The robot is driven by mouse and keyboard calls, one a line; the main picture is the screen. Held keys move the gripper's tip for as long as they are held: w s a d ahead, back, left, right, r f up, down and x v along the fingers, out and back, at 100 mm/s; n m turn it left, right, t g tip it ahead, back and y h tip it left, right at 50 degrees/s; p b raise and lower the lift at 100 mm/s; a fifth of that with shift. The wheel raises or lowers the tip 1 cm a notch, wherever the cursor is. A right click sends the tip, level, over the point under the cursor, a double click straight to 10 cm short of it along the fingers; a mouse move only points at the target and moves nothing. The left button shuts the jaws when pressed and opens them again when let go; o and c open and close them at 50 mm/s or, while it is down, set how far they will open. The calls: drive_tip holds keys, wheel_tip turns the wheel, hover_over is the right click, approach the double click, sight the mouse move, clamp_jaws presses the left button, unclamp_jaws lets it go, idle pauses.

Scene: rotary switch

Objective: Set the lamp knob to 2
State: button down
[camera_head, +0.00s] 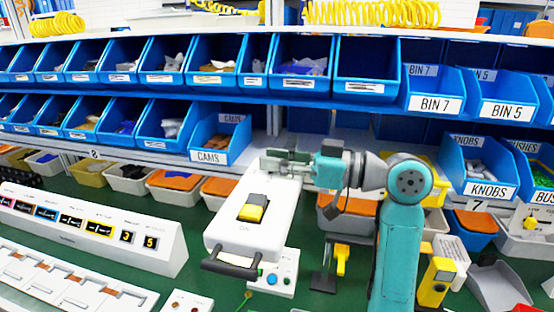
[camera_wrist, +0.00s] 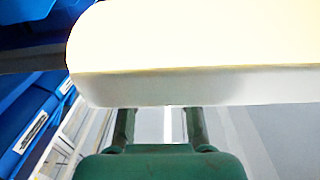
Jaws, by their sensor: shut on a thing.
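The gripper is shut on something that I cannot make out. I cannot see the lamp knob or its number marks in either view.
Blue bins fill the shelves behind, including one marked CAMS (camera_head: 212,157) and one marked KNOBS (camera_head: 487,190). A white console (camera_head: 90,225) with a row of small displays stands at the left. A small panel with buttons (camera_head: 275,275) sits below the housing. Green bench shows between them.

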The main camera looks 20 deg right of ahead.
drive_tip(key=shift+n+g+y, duration=1.1)
drive_tip(key=shift+n+g, duration=0.3)
drive_tip(key=shift+g, duration=0.3)
drive_tip(key=c, duration=0.9)
unclamp_jaws()
drive_tip(key=shift+o, duration=0.2)
drive_tip(key=shift+d, duration=0.1)
drive_tip(key=v, duration=1.1)
drive_tip(key=shift+d, duration=0.35)
drive_tip(key=shift+s, duration=0.15)
drive_tip(key=shift+s, duration=0.1)
